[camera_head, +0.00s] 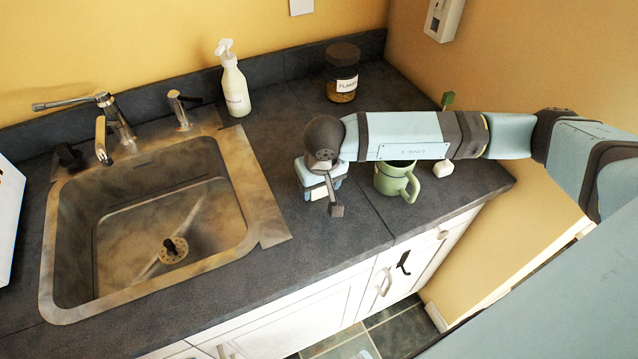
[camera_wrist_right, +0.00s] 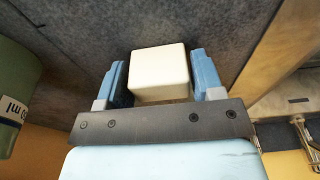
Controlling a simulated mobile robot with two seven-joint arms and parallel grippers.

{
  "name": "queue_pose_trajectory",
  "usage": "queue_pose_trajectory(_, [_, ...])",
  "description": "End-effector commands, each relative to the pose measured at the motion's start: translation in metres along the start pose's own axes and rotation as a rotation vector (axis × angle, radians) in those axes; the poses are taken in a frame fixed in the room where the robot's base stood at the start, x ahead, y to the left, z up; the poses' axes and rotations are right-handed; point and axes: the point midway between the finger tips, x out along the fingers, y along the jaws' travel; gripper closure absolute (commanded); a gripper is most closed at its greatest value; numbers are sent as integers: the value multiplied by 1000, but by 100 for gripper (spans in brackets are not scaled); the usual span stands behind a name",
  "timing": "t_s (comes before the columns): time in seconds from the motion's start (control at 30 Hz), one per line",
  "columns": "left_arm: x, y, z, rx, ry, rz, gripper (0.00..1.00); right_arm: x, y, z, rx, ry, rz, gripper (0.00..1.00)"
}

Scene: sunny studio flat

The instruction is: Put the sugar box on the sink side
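A plain cream block, taken to be the sugar box (camera_wrist_right: 159,74), sits between the two blue fingers of my right gripper (camera_wrist_right: 158,82) in the right wrist view. The fingers lie close along both its sides; no label shows. Whether the box touches the counter cannot be told. The steel sink (camera_head: 262,215) is to the gripper's left, with bare counter between. My left gripper is not in view.
The green mug (camera_head: 392,184) stands close to the right of the gripper, also in the right wrist view (camera_wrist_right: 14,95). A small white object (camera_head: 443,169) lies beyond it. A soap bottle (camera_head: 235,90) and a jar (camera_head: 341,75) stand behind. Counter front between sink and mug is clear.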

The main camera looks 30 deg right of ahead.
Motion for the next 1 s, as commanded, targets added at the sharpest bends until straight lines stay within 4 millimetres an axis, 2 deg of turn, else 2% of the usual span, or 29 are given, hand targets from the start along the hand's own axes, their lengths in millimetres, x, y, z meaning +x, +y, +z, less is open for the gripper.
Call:
queue_pose_trajectory(0.03, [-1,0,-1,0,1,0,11,-1,0,0,0,0,0,27])
queue_pose_trajectory(0.07, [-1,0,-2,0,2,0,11,-1,0,0,0,0,0,22])
queue_pose_trajectory(0.33, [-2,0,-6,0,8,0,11,-2,0,0,0,0,0,22])
queue_pose_trajectory(0.47, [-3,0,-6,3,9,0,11,-8,0,-1,0,2,-1,22])
queue_pose_trajectory(0.57, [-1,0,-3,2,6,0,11,-25,0,-2,0,4,-2,22])
queue_pose_trajectory(0.8, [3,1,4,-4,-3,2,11,-78,0,-1,0,5,-1,22])
queue_pose_trajectory(1.0, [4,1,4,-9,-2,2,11,-110,0,-1,0,2,-1,22])
